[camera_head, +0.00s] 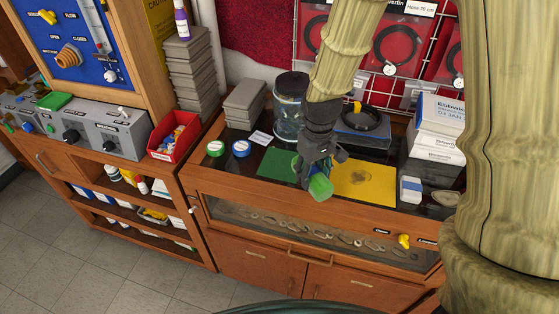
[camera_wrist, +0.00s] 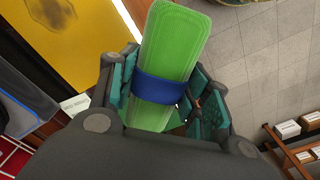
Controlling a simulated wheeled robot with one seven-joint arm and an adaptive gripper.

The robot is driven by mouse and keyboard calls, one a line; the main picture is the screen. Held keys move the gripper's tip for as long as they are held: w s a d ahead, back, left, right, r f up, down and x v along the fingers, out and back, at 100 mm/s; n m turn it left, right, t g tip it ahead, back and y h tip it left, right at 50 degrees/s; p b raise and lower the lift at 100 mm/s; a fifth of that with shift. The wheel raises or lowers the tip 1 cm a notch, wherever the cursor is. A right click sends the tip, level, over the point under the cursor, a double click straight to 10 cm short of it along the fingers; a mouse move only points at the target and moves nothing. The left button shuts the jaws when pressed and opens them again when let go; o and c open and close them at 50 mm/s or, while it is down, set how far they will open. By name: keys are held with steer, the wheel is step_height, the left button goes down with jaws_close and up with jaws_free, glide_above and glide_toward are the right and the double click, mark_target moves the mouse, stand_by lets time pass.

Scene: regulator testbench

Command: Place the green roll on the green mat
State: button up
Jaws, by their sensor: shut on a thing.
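The green roll (camera_wrist: 178,45) with a blue band around it is between the fingers of my gripper (camera_wrist: 163,92) in the wrist view. In the head view, my gripper (camera_head: 314,168) points down over the counter, and the green roll (camera_head: 320,187) shows at its front near the counter's front edge. My gripper is shut on the roll. The green mat (camera_head: 274,164) lies flat on the dark counter top, left of my gripper, its right part hidden by the gripper. In the head view the roll appears right of the mat, by the yellow mat's left edge.
A yellow mat (camera_head: 368,184) lies right of my gripper. Behind stand a glass jar (camera_head: 287,118), grey boxes (camera_head: 244,102) and a black ring on a blue-grey box (camera_head: 362,136). Green (camera_head: 215,149) and blue (camera_head: 241,149) round items sit left. White boxes (camera_head: 436,128) stand right.

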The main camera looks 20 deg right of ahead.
steer(key=w+a+p, duration=0.1)
steer(key=w+a, duration=0.1)
steer(key=w, duration=0.1)
steer(key=w+a+p, duration=0.1)
steer(key=w+a, duration=0.1)
steer(key=w, duration=0.2)
steer(key=w+a+f+p, duration=0.1)
steer(key=w, duration=0.3)
steer(key=shift+w+a+p, duration=0.2)
steer(key=shift+a+p, duration=0.1)
steer(key=shift+a, duration=0.1)
steer(key=shift+f+p, duration=0.85)
steer(key=shift+f, duration=1)
steer(key=shift+f, duration=0.15)
steer(key=o, duration=1.1)
step_height(320, 180, up, 12)
steer(key=b, duration=0.4)
steer(key=shift+r, duration=0.2)
